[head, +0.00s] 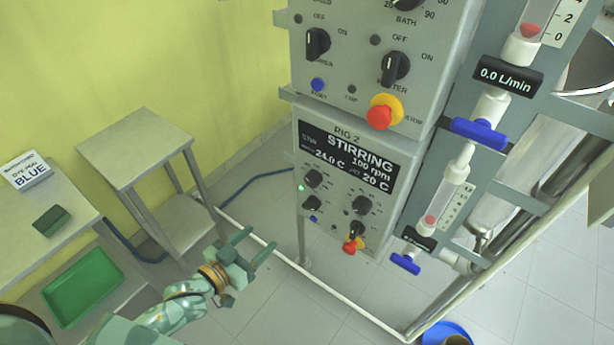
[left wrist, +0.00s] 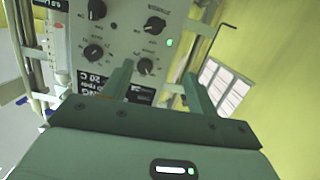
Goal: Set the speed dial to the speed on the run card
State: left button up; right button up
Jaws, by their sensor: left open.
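The lower control panel (head: 335,215), marked RIG 2, has several black knobs. Its display (head: 347,160) reads STIRRING, 100 rpm, 24.0 C and 20 C. The upper-left knob (head: 313,178), likely the speed dial, sits just below the display; its small label is unreadable. In the left wrist view the panel appears upside down, and this knob (left wrist: 145,67) shows between my fingertips, beyond them. My left gripper (head: 260,243) is open and empty, apart from the panel, at its lower left. It also shows in the left wrist view (left wrist: 157,72). No readable run card shows.
An upper panel (head: 350,75) has switches and a red stop button (head: 380,115). Flow tubes with blue valves (head: 480,133) stand right. A white sheet (left wrist: 222,88) hangs right, unreadable.

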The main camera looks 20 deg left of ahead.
pick_arm(q)
jog(key=n+t+h, duration=0.1)
send_near(310, 184)
jog(key=b+x, duration=0.1)
jog(key=x, duration=0.8)
jog(key=shift+w+b, duration=0.15)
jog(key=shift+b, duration=0.15)
jog(key=c, duration=1)
